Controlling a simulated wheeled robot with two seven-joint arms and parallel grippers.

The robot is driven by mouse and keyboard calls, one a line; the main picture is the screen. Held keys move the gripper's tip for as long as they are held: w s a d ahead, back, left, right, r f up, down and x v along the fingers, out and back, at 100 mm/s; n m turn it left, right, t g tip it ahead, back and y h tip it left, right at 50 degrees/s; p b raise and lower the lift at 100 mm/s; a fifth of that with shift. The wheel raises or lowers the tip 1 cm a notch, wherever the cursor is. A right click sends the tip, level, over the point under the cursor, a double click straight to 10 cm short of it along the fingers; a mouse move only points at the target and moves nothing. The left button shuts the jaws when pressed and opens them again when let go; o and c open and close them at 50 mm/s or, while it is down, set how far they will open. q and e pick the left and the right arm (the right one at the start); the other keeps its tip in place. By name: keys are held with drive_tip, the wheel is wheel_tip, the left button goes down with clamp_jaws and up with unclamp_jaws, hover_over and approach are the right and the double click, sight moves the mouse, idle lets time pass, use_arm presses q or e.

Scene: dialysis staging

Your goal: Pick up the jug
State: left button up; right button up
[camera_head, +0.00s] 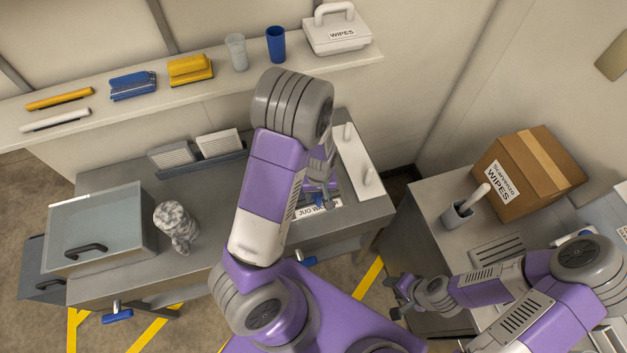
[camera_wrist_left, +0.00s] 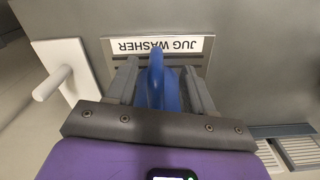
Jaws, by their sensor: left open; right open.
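A blue object, which looks like the jug (camera_wrist_left: 157,85), stands at the plate labelled "JUG WASHER" (camera_wrist_left: 158,45). In the wrist view its narrow raised part lies between the two fingers of my left gripper (camera_wrist_left: 161,82). The fingers are open, with one on each side of it; I cannot tell whether they touch it. In the head view my left gripper (camera_head: 320,180) points down over the washer, and my arm hides most of the blue object. My right gripper (camera_head: 398,292) is open and empty, by the right-hand counter's front edge.
A marbled grey vessel (camera_head: 176,228) and a clear-sided bin (camera_head: 100,232) stand left on the metal table. A white panel with pegs (camera_head: 352,160) is right of the washer. A cardboard box (camera_head: 530,172) stands on the right counter. A shelf (camera_head: 210,92) runs behind.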

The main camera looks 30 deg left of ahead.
use_arm(q)
drive_tip(key=f, duration=0.2)
drive_tip(key=shift+w+f, duration=0.4)
drive_tip(key=shift+s, duration=0.1)
drive_tip(key=shift+s+r, duration=0.1)
clamp_jaws()
